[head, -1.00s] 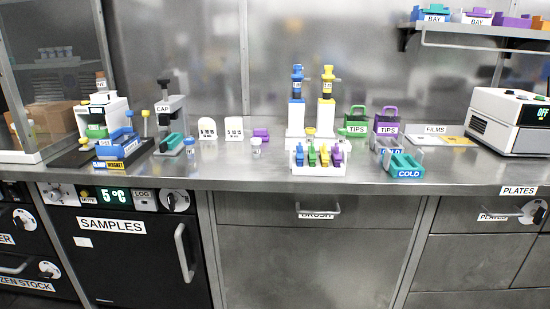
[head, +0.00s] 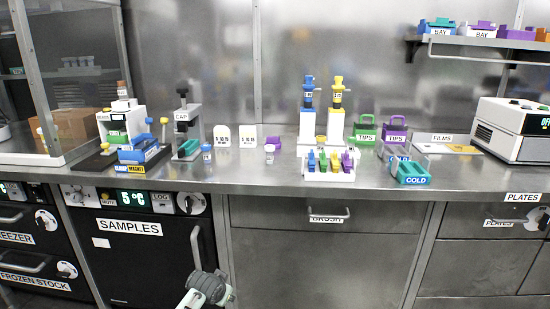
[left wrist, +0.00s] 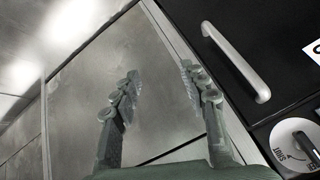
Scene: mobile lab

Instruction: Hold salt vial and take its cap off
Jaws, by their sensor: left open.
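Two small vials stand on the steel counter in the head view. One with a blue cap (head: 207,149) is left of centre, in front of the label cards. A clear one with a pale top (head: 269,152) stands further right. Any labels are too small to read, so I cannot tell which holds salt. My left gripper (left wrist: 160,74) is open and empty in the left wrist view, in front of the cabinet fronts. Part of my left arm (head: 207,288) shows at the bottom of the head view, below the counter edge and apart from both vials. My right gripper is not in view.
A grey CAP stand (head: 194,122) is left of the blue-capped vial. A white rack (head: 331,175) with several colored pieces sits near the front edge. The SAMPLES door handle (head: 194,250) juts out near my left arm. The counter front between vials and rack is clear.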

